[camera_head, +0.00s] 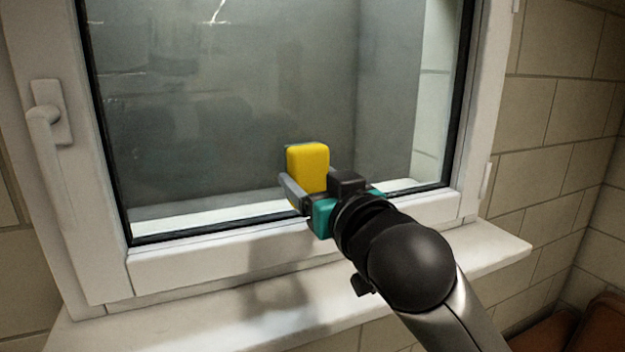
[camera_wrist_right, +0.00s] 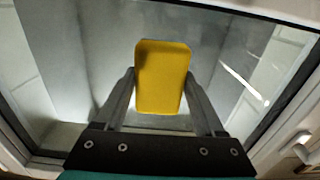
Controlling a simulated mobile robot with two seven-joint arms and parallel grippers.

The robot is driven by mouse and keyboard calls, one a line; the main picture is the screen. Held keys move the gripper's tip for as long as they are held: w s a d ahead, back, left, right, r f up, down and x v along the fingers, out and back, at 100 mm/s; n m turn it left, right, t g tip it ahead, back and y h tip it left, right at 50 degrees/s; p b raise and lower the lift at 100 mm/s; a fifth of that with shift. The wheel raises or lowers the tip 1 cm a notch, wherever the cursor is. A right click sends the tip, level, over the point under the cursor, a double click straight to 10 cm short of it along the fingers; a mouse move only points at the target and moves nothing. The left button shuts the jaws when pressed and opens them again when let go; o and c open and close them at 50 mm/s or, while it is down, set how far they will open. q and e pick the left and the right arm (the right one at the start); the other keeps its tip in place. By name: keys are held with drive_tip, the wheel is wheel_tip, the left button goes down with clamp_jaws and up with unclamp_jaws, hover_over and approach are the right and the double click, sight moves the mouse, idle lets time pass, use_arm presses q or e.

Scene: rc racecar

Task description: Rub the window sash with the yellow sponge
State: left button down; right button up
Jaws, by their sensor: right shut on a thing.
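The yellow sponge (camera_head: 308,167) is held upright in front of the lower part of the window glass in the head view. My right gripper (camera_head: 294,190) is shut on it. In the right wrist view the sponge (camera_wrist_right: 162,76) sits between the two fingers (camera_wrist_right: 160,100), with the glass behind it. The white window sash (camera_head: 205,262) frames the dark glass, and the sponge is near its lower rail. I cannot tell whether the sponge touches the glass or the sash. My left gripper is in neither view.
A white handle (camera_head: 44,115) sticks out on the left side of the sash. A pale sill (camera_head: 210,325) juts out below the window and is bare where it shows. A tiled wall (camera_head: 555,110) is on the right, with a brown object (camera_head: 603,325) at the lower right.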

drive_tip(key=shift+x, duration=0.85)
drive_tip(key=shift+p, duration=1.65)
drive_tip(key=shift+s+d+p, duration=0.1)
drive_tip(key=shift+s+p, duration=0.2)
drive_tip(key=shift+s, duration=0.3)
drive_tip(key=shift+p+v, duration=0.45)
drive_tip(key=shift+v, duration=1.8)
drive_tip(key=shift+d, duration=0.15)
